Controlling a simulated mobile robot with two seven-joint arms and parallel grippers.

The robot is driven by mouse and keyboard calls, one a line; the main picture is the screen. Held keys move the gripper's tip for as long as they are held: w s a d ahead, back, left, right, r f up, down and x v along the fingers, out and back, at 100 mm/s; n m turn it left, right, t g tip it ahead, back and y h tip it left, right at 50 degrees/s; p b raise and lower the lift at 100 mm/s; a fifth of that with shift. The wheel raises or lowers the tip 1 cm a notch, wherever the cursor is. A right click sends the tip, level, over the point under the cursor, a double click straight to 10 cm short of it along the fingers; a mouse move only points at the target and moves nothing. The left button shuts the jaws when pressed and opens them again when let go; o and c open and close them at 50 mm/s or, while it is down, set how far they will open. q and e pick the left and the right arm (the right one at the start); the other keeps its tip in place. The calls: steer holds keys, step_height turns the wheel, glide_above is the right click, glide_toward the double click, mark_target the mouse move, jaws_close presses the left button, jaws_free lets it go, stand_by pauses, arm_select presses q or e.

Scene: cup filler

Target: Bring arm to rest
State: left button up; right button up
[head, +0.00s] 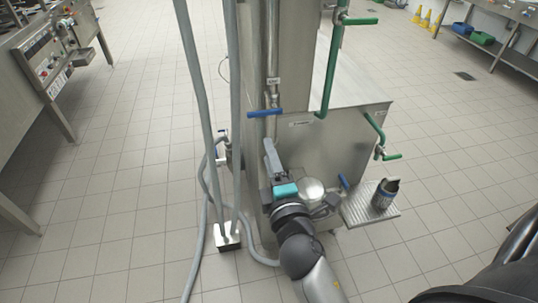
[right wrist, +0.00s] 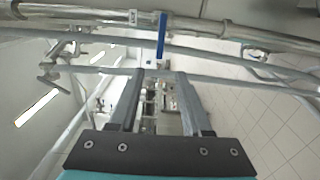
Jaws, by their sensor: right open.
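My right arm reaches up from the bottom of the head view. Its right gripper (head: 270,146) is in front of the steel filler machine (head: 335,150), below a blue-handled valve (head: 265,113). In the right wrist view the two fingers of the right gripper (right wrist: 160,76) are apart with nothing held between them. The blue handle (right wrist: 161,36) shows beyond the fingertips, apart from them. My left gripper is not in view.
Grey upright pipes (head: 233,110) and a hose (head: 203,185) stand left of the gripper. Green-handled valves (head: 362,21) are on the machine. A steel bench with controls (head: 50,65) is at the left.

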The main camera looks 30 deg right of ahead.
steer(key=s+a+f+m+g+y+b, duration=0.1)
steer(key=s+a+f+m+g, duration=0.15)
steer(key=f, duration=0.85)
steer(key=s+a+f+m+g+y, duration=0.1)
steer(key=s+a+f+g+y, duration=0.15)
steer(key=f, duration=0.85)
steer(key=s+a+f+m+g+y+b, duration=0.1)
steer(key=s+f+m+g, duration=0.15)
steer(key=f, duration=0.85)
steer(key=s+d+f+m+g, duration=0.1)
steer(key=s+f+m+g, duration=0.1)
steer(key=s+f, duration=0.4)
steer(key=s+d+f+m+g+b, duration=0.1)
steer(key=s+f+g, duration=0.3)
steer(key=s, duration=0.9)
steer(key=s+d+f+m+g, duration=0.3)
steer(key=s+f+m, duration=0.1)
steer(key=s+f, duration=0.6)
steer(key=shift+s+b, duration=0.25)
steer(key=shift+b, duration=0.15)
steer(key=shift+f+h, duration=0.1)
steer(key=shift+h, duration=0.15)
